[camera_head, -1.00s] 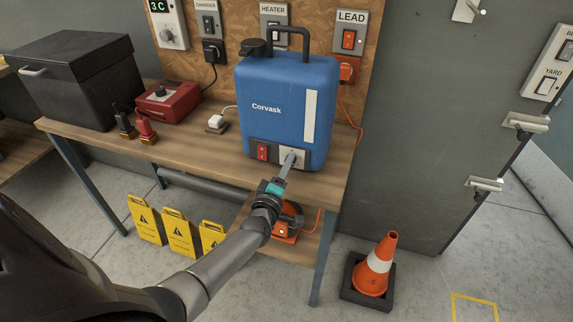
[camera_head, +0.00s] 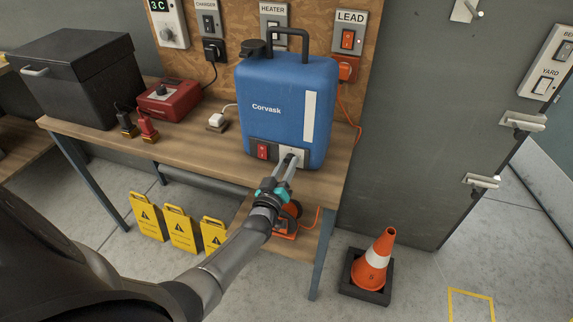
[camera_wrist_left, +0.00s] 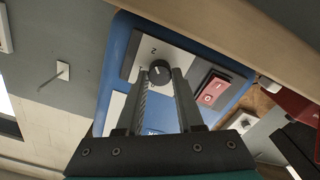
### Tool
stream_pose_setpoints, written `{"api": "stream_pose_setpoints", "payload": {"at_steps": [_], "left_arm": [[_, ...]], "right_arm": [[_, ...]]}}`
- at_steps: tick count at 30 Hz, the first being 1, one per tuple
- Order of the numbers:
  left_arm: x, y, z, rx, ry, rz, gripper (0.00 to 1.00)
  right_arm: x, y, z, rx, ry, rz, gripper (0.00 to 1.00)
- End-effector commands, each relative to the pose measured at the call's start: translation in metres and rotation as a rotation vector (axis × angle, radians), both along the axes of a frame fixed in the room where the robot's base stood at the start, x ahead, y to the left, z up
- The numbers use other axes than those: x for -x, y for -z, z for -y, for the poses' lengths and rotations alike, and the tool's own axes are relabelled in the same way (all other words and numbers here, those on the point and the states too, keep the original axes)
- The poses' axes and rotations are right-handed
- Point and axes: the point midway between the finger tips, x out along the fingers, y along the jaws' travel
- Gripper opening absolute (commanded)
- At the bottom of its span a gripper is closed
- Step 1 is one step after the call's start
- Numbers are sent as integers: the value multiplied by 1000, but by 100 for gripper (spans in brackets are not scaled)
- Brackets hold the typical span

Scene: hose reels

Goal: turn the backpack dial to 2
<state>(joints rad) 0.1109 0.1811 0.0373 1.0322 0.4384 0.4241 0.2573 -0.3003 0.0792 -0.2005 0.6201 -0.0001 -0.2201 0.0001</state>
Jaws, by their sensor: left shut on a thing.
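The blue Corvask backpack (camera_head: 287,105) stands upright on the wooden workbench, with a black handle and cap on top. Its black dial (camera_wrist_left: 160,72) shows in the left wrist view on a pale plate, with a "2" marked near it. My left gripper (camera_wrist_left: 162,76) is shut on the dial, one finger on each side; in the head view the fingertips (camera_head: 288,160) reach the backpack's lower front. The fingers hide most of the dial there. A red rocker switch (camera_head: 262,151) sits left of the dial. My right gripper is not in view.
A red box with a knob (camera_head: 168,100), plugs and a black case (camera_head: 75,78) stand left on the bench (camera_head: 195,150). Yellow signs (camera_head: 181,230) stand below it. A traffic cone (camera_head: 377,258) stands on the floor to the right.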

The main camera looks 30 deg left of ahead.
Motion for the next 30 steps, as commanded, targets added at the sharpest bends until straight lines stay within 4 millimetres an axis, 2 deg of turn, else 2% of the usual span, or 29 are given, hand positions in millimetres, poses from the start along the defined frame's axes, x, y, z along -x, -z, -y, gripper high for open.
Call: {"api": "stream_pose_setpoints", "payload": {"at_steps": [20,21,28,30], "left_arm": [[0,1,1,-63,1,-18,0],[0,1,1,-62,1,-18,39],[0,1,0,-61,0,-16,65],[0,0,0,-60,0,-15,66]], "right_arm": [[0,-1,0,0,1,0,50],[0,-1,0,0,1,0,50],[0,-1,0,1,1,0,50],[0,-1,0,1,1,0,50]]}}
